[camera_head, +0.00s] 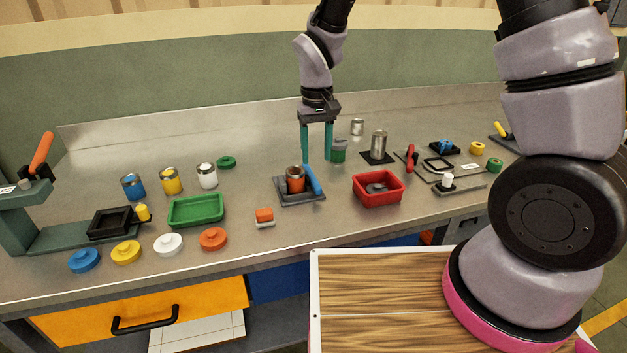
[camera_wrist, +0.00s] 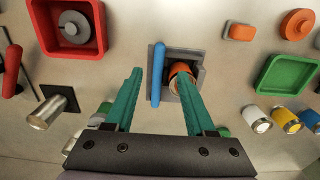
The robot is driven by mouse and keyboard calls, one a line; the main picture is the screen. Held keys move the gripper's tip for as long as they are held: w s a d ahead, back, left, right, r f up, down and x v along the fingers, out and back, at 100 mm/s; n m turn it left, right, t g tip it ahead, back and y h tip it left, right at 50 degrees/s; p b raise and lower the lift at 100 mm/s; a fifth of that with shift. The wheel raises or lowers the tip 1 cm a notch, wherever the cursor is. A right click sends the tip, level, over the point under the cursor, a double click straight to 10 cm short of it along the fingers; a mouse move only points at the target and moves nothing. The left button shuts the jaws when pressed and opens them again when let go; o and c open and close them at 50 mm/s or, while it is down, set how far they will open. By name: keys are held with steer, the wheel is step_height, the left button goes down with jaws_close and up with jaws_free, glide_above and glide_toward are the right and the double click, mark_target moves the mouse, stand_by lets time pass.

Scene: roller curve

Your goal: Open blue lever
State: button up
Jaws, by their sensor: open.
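The blue lever (camera_head: 313,181) stands tilted on the right side of a small grey fixture (camera_head: 288,202), beside an orange can (camera_head: 296,183) seated in it. My gripper (camera_head: 316,161) points down above the fixture, its two teal fingers apart and empty. In the wrist view the blue lever (camera_wrist: 158,72) appears between the fingertips, nearer the left one. The right finger partly covers the orange can (camera_wrist: 179,70). The fingertips look just above or level with the lever's top; contact cannot be told.
A red tray (camera_head: 378,201) lies to the right and a green tray (camera_head: 196,222) to the left. A silver can (camera_head: 379,144) and a grey-green can (camera_head: 338,152) stand behind. A red lever (camera_head: 411,158) is farther right. An orange-and-white block (camera_head: 264,218) sits in front.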

mark_target(316, 183)
step_height(316, 183, down, 8)
steer(key=shift+f, duration=0.2)
jaws_close()
stand_by(1.5)
